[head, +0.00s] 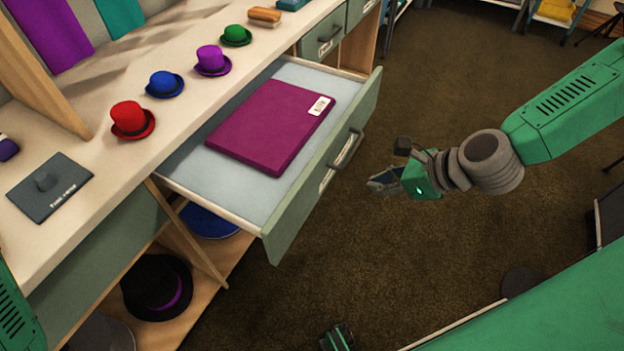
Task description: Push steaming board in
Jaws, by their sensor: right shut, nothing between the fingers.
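A sage-green drawer unit (318,180) stands pulled out from under the counter. A flat purple board (270,125) with a small white label lies on its pale surface; which of the two is the steaming board I cannot tell. The drawer front carries a dark bar handle (347,149). My right gripper (379,183) is shut and empty. It is in the air to the right of the drawer front and appears apart from it.
Red (132,119), blue (165,84), purple (212,61) and green (236,36) small hats line the counter. A black hat (157,287) sits on the shelf below. Brown carpet (440,260) is open right of the drawer.

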